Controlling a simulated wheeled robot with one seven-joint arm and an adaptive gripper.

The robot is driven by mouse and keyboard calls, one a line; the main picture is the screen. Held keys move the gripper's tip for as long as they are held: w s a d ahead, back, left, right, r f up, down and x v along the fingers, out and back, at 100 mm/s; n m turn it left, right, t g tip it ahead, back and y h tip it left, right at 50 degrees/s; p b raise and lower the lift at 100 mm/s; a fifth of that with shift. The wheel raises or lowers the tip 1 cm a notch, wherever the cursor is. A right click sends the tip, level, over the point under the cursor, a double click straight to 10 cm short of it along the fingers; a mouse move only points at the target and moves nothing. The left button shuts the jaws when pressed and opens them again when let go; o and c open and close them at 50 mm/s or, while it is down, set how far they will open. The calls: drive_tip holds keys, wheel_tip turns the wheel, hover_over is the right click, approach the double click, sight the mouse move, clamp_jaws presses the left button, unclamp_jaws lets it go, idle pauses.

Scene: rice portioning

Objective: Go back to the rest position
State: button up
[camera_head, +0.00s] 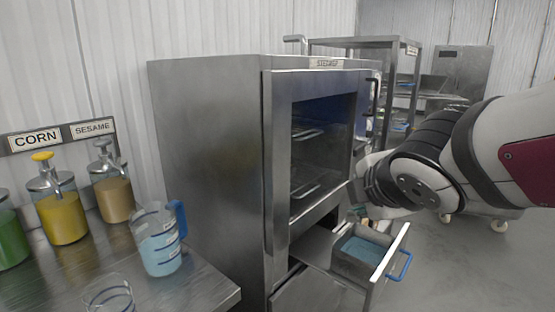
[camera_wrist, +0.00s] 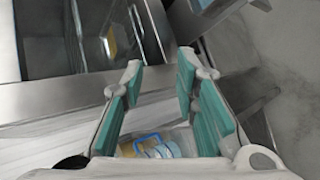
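My gripper (camera_wrist: 160,66) is open in the wrist view, with its teal-padded fingers apart and nothing between the tips. In the head view my arm reaches in from the right, and the gripper end is largely hidden beside the steel steamer cabinet (camera_head: 205,180). Below the cabinet window, a drawer (camera_head: 392,250) with a blue handle is pulled out and holds a bluish content. In the wrist view a small item with a blue handle (camera_wrist: 150,138) shows low between the fingers; I cannot tell what it is.
A counter (camera_head: 195,285) at left holds a measuring jug (camera_head: 158,250) with blue liquid, a clear glass (camera_head: 108,298), and yellow (camera_head: 62,215), tan (camera_head: 114,192) and green (camera_head: 10,240) pump jars. A wheeled steel rack (camera_head: 365,42) stands behind.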

drive_tip(key=s+d+m+g+p, duration=0.2)
drive_tip(key=s+m+g, duration=0.1)
drive_tip(key=s+m, duration=0.7)
drive_tip(key=s+d+f+m+g+p, duration=0.1)
drive_tip(key=s+d+m+g+p, duration=0.1)
drive_tip(key=s+m, duration=0.8)
drive_tip(key=s+d+g, duration=0.1)
drive_tip(key=s, duration=0.3)
drive_tip(key=shift+s+f+g, duration=0.15)
drive_tip(key=shift+s+g, duration=0.05)
drive_tip(key=shift+g, duration=0.1)
